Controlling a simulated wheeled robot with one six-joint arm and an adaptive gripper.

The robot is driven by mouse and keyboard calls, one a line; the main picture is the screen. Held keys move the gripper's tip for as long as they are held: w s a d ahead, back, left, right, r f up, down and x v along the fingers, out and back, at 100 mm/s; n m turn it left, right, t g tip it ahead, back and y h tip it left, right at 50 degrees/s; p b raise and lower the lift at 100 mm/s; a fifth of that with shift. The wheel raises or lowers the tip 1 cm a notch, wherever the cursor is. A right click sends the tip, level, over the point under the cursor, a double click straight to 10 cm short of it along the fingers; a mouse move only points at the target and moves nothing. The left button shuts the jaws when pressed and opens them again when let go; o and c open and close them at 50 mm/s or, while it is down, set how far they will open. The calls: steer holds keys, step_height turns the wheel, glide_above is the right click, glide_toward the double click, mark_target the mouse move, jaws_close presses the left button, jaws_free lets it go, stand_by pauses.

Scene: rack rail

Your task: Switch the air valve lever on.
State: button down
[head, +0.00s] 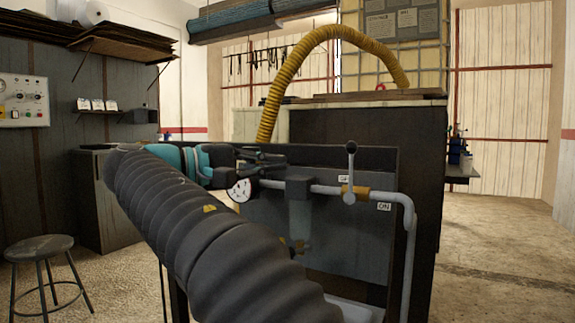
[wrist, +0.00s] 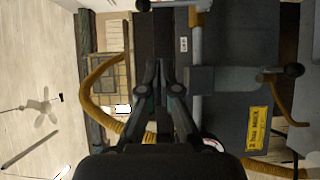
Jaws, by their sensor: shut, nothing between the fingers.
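The air valve lever (head: 350,175) is a grey rod with a ball knob, standing upright on a brass-coloured valve body in the head view. An OFF label (head: 343,179) is beside the rod, and an ON label (head: 384,207) is lower right of it. The lever (wrist: 170,5) lies along the top edge of the wrist view, which is turned sideways. My gripper (head: 280,160) is shut and empty, left of the lever and apart from it, by the regulator. Its dark fingers (wrist: 160,70) fill the middle of the wrist view.
A grey pipe (head: 409,245) runs from the valve and bends down at the right. A regulator (head: 299,187) and round gauge (head: 240,190) sit left of the lever. A yellow hose (head: 290,75) arches above. A stool (head: 42,248) stands left. Floor at right is clear.

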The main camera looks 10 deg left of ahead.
mark_target(351, 173)
steer(key=w+d+b, duration=0.2)
steer(key=w+d, duration=0.2)
steer(key=d, duration=0.6)
steer(key=shift+w+d+b, duration=0.15)
steer(key=shift+d+b, duration=0.15)
steer(key=shift+d, duration=0.05)
